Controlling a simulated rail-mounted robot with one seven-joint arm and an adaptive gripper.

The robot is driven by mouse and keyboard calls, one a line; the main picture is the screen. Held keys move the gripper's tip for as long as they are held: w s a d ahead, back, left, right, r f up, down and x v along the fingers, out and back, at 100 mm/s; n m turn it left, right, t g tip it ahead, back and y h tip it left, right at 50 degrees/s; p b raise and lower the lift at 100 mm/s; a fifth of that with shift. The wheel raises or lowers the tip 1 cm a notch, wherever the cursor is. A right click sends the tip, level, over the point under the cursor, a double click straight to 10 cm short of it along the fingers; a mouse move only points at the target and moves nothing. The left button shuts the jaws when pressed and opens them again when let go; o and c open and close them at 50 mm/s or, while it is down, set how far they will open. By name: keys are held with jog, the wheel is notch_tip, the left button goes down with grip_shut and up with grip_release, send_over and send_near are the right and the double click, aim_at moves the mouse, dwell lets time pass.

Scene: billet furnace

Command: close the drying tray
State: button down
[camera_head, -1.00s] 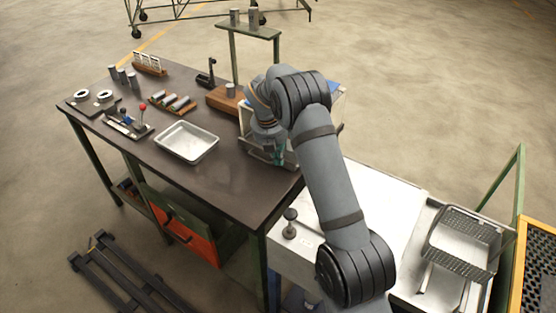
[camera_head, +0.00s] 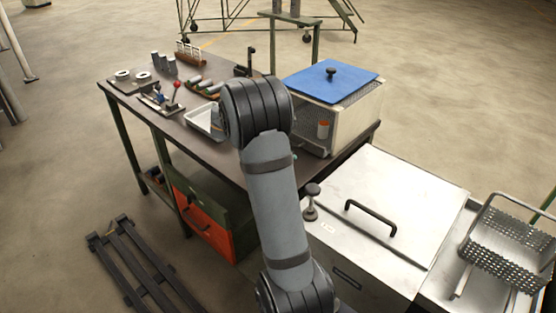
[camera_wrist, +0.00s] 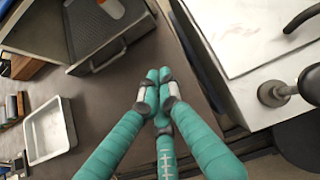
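The drying box (camera_head: 352,112), pale with a blue lid (camera_head: 332,80), stands at the right end of the dark bench. Its dark mesh interior or tray floor (camera_wrist: 90,28) shows at the upper left in the wrist view, with a front bar handle (camera_wrist: 107,62). An orange-and-white container (camera_head: 323,130) is at this mesh part.
A shallow metal pan (camera_wrist: 50,130) lies on the bench (camera_head: 220,155). Right of the bench is a metal cabinet (camera_head: 385,215) with a black handle and an upright knob (camera_head: 312,200). A perforated basket (camera_head: 510,245) stands farther right. An orange drawer front (camera_head: 205,228) is below the bench.

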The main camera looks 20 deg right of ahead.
jog(key=w+d+f+m, duration=0.1)
jog(key=d+f, duration=0.1)
jog(key=w+d+f, duration=0.1)
jog(key=d+f, duration=0.1)
jog(key=d, duration=0.1)
jog(key=w+d+f+m+b, duration=0.1)
jog(key=d+f, duration=0.1)
jog(key=f, duration=0.1)
jog(key=shift+w+d+m, duration=0.2)
jog(key=shift+d+m, duration=0.05)
jog(key=shift+m, duration=0.05)
jog(key=shift+w+d+r+p, duration=0.1)
jog(key=shift+w+d+p, duration=0.2)
jog(key=shift+d, duration=0.25)
jog(key=shift+w+d+r+p, duration=0.1)
jog(key=shift+w+d+p, duration=0.2)
jog(key=shift+d, duration=0.25)
jog(key=shift+w+d+f, duration=0.1)
jog(key=shift+w+d, duration=0.15)
jog(key=shift+d, duration=0.45)
